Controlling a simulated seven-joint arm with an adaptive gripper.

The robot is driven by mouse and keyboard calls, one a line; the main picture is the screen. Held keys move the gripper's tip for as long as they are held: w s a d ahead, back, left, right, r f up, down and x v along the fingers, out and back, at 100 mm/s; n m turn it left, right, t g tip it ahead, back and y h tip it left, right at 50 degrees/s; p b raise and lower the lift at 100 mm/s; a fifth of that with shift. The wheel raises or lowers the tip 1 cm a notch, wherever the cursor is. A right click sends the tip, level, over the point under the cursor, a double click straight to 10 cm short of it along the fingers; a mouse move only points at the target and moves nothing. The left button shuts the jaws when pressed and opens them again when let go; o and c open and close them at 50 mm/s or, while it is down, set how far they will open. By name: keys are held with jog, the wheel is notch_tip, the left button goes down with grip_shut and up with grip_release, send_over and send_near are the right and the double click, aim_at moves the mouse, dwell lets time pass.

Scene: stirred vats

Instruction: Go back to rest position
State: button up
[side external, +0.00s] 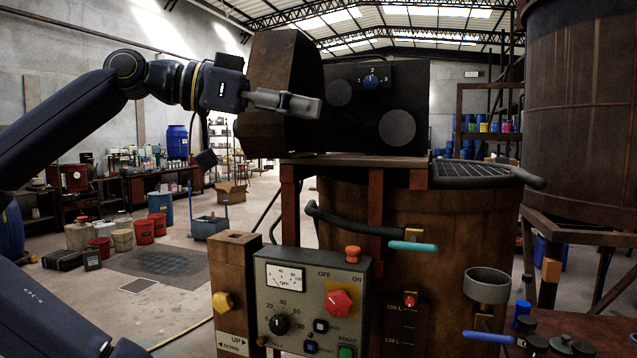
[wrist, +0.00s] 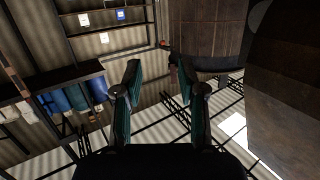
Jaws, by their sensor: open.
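My gripper (side external: 300,105) is in the upper middle of the side external view, in front of the dark motor housing (side external: 285,75) on top of the rusty vat (side external: 450,240). It points to the right and holds nothing. In the wrist view my gripper (wrist: 155,75) shows two fingers standing apart with an empty gap between them. Whether the fingers touch the housing cannot be told from the side external view.
Below stands a control panel (side external: 313,300) with a red knob (side external: 339,302). A blue selector (side external: 371,82) is on the dark housing. A teal-handled lever (side external: 412,246) and a grey cup (side external: 487,285) are on the vat's front. Open floor lies at left.

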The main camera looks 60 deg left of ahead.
jog(key=w+d+f+n+g+y, duration=0.1)
jog(key=w+f+g, duration=0.1)
jog(key=f, duration=0.5)
jog(key=w+d+f+g+y, duration=0.1)
jog(key=w+d+f+g, duration=0.1)
jog(key=f, duration=0.6)
jog(key=s+f+n+g, duration=0.1)
jog(key=s+f+g, duration=0.1)
jog(key=f, duration=0.7)
jog(key=s+f+n+g+y, duration=0.1)
jog(key=f+g, duration=0.3)
jog(key=f, duration=0.5)
jog(key=shift+s+a+f, duration=0.2)
jog(key=shift+s+f, duration=0.2)
jog(key=shift+o, duration=0.3)
